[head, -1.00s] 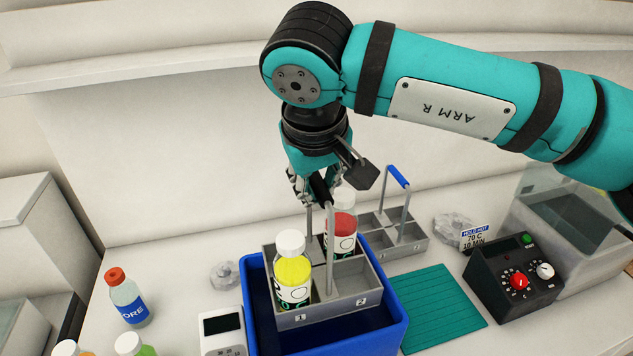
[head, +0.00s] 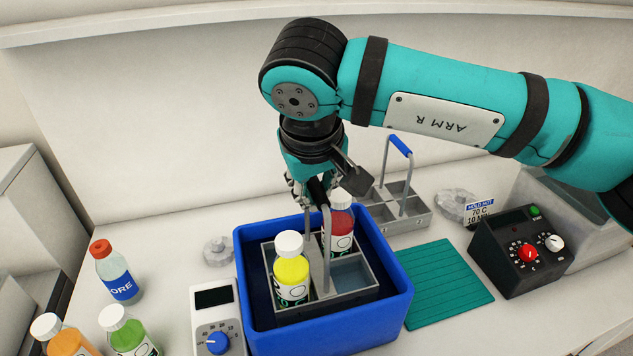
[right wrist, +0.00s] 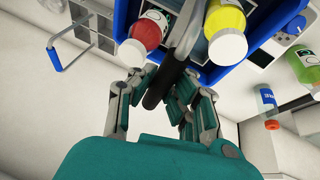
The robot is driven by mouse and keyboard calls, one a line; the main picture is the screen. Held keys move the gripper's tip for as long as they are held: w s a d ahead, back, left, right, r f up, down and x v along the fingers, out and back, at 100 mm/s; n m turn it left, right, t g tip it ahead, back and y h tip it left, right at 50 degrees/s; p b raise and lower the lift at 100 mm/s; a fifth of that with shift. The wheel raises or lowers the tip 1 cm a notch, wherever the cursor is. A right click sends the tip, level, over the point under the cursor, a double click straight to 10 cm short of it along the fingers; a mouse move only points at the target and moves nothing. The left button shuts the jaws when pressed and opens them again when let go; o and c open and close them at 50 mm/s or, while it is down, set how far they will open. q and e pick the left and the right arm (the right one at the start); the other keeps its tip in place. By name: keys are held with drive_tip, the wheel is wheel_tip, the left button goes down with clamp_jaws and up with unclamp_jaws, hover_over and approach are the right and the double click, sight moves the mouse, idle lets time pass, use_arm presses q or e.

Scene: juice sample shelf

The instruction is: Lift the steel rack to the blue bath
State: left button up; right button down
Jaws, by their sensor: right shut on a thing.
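The steel rack (head: 352,294) sits low inside the blue bath (head: 398,302), its top below or near the bath's rim. Whether its base touches the bath floor is hidden. It holds a yellow bottle (head: 291,272) and a red bottle (head: 340,226), both white-capped and upright; its front right compartment is empty. My right gripper (head: 312,192) is shut on the black grip of the rack's handle. The right wrist view also shows my right gripper (right wrist: 160,88) around the black grip, with the bottles beyond. My left gripper is not in view.
A second rack with a blue handle (head: 400,145) stands behind. A teal mat (head: 440,285) and a black control box (head: 520,250) are at right. A white dial unit (head: 217,318) touches or nearly touches the bath's left side. Several bottles, including an orange-capped one (head: 118,272), stand at left.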

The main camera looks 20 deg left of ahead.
wheel_tip(320, 180, down, 6)
drive_tip(key=b, duration=0.4)
drive_tip(key=shift+f+b, duration=0.2)
drive_tip(key=shift+b, duration=0.1)
idle(0.7)
